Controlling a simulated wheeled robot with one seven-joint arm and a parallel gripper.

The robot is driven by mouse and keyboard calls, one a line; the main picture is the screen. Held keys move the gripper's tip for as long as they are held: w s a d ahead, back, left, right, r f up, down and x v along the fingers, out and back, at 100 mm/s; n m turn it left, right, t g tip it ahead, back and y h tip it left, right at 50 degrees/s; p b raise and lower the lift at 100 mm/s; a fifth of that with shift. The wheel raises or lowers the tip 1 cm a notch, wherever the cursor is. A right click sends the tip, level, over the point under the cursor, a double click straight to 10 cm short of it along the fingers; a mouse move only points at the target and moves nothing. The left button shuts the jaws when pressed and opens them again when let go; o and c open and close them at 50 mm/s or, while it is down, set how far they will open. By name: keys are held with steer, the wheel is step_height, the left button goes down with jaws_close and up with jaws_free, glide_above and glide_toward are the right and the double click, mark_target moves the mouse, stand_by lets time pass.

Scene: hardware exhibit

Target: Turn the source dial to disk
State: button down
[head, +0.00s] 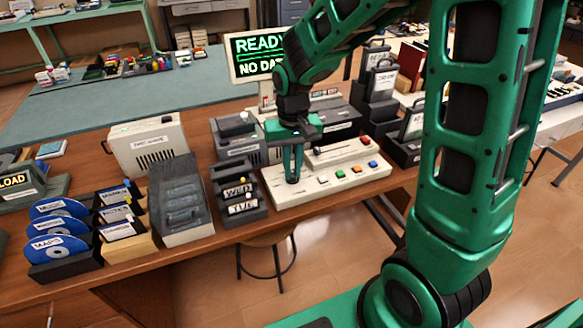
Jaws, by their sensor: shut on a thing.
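The cream control console (345,182) lies near the front edge of the wooden desk, with several coloured buttons along its front. My gripper (292,179) points down at the left part of this console, its fingers close together. It is shut on the source dial there, which the fingers hide almost wholly. The dial's markings and the way it points cannot be read. Behind the console, a monitor (247,45) shows green text, "READY" and "NO DA…", its end covered by my arm.
Dark units (378,98) stand behind right. My arm covers much of the right side.

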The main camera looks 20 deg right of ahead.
mark_target(292, 172)
steer(key=shift+w+r+m, duration=0.1)
steer(key=shift+w+m, duration=0.1)
steer(key=shift+m, duration=0.9)
steer(key=c, duration=1.9)
jaws_free()
steer(key=shift+c, duration=0.2)
steer(key=shift+o, duration=0.7)
steer(key=shift+s, duration=0.1)
step_height(292, 172, up, 11)
steer(key=shift+f, duration=0.2)
